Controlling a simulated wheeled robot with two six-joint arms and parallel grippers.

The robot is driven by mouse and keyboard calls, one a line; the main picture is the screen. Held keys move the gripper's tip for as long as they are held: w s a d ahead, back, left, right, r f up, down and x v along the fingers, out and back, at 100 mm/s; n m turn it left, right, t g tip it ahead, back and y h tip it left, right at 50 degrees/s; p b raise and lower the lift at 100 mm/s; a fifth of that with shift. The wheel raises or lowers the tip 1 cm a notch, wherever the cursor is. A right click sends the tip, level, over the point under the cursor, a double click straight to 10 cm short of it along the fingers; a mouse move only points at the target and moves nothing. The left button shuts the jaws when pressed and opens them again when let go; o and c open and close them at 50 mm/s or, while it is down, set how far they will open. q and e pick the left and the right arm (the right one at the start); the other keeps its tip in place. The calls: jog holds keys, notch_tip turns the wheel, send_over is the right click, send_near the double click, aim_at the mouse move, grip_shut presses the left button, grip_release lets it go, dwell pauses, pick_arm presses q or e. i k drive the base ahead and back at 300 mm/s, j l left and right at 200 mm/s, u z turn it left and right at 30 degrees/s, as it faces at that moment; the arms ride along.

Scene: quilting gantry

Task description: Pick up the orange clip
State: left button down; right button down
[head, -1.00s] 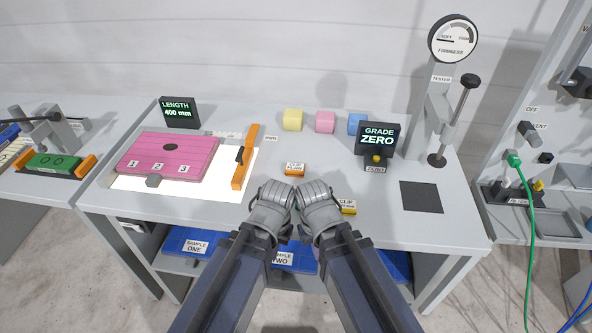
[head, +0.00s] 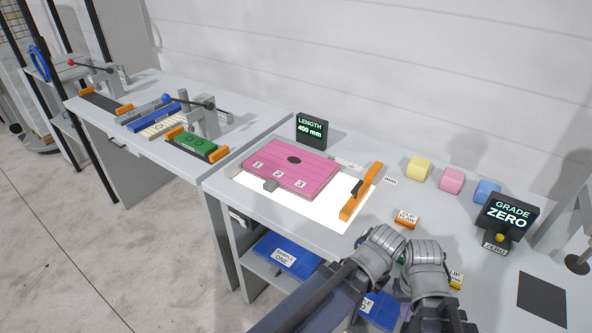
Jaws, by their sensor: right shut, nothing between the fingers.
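The orange clip (head: 405,221), a small block with a white label on top, lies on the grey table right of the lit panel. A yellow clip (head: 456,281) lies nearer the front edge, partly hidden by my right gripper. My left gripper (head: 384,240) and right gripper (head: 426,252) are side by side just in front of the orange clip, apart from it in the picture. I see both from behind, and their fingertips are hidden. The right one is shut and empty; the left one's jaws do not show.
Yellow (head: 419,168), pink (head: 452,181) and blue (head: 487,191) cubes stand behind. The grade display (head: 508,215) is at right. Blue trays (head: 288,257) sit on the shelf below.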

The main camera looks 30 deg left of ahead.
aim_at(405, 220)
jog(key=k, duration=0.55)
jog(key=k+z, duration=0.1)
jog(key=z, duration=1.8)
jog(key=k+j, duration=1)
jog(key=i+j, duration=0.15)
jog(key=j, duration=0.15)
jog(key=i+j, duration=0.1)
jog(key=j, duration=0.2)
